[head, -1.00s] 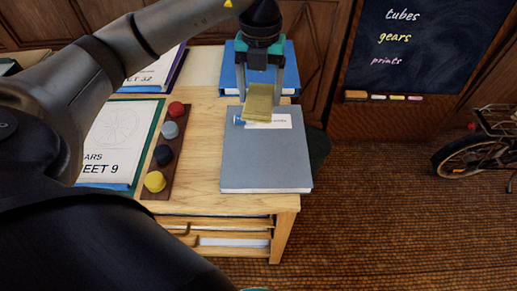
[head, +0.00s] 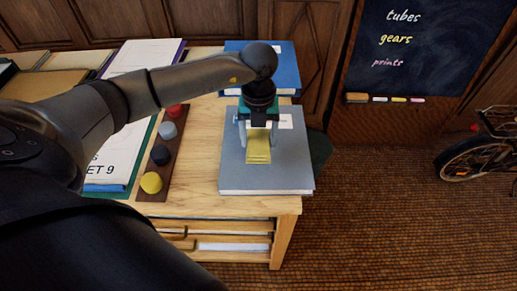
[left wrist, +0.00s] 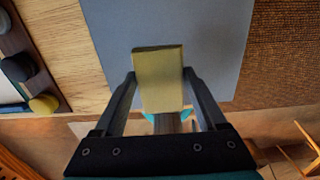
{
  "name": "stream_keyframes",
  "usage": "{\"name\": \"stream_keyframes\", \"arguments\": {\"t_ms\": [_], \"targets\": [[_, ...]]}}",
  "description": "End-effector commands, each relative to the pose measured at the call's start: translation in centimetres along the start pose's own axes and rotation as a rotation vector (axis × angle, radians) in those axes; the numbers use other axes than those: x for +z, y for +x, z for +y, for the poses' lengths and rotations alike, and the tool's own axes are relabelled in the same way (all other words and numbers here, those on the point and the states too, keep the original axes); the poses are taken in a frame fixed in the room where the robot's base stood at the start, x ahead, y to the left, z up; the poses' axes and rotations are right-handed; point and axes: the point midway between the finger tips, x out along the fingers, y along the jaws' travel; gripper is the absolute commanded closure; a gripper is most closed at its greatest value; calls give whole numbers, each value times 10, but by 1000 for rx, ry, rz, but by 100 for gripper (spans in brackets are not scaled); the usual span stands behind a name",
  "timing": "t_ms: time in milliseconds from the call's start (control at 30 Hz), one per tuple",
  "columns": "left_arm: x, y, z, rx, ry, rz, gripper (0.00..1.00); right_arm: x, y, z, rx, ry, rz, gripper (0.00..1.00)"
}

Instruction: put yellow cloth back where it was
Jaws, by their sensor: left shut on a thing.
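The yellow cloth (head: 258,148) is a small folded piece, held over the grey book or box (head: 240,179) on the wooden table. It also shows in the left wrist view (left wrist: 160,75), between the two fingers. My left gripper (head: 259,147) is shut on the cloth, pointing down above the grey cover. I cannot tell whether the cloth touches the cover. A white label on the cover is partly hidden behind the gripper. My right gripper is not in view.
A blue book (head: 288,68) lies behind the grey one. A dark strip with several coloured knobs (head: 153,194) lies to the left, beside papers. A chalkboard (head: 415,45) with a ledge stands at the back right, and a bicycle (head: 480,155) is at the right edge.

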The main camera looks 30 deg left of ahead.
Motion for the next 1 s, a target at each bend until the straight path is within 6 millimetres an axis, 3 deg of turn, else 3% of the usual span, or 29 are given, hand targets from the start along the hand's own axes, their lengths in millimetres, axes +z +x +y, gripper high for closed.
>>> {"name": "stream_keyframes", "arguments": {"t_ms": [333,700,733,933,1000], "targets": [[-1,43,0,1,1,1,78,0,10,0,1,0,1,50],[0,47,0,0,1,0,78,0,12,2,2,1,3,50],[0,47,0,0,1,0,25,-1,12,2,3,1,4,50],[0,46,0,0,1,0,3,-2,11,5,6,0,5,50],[0,46,0,0,1,0,0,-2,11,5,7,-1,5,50]]}}
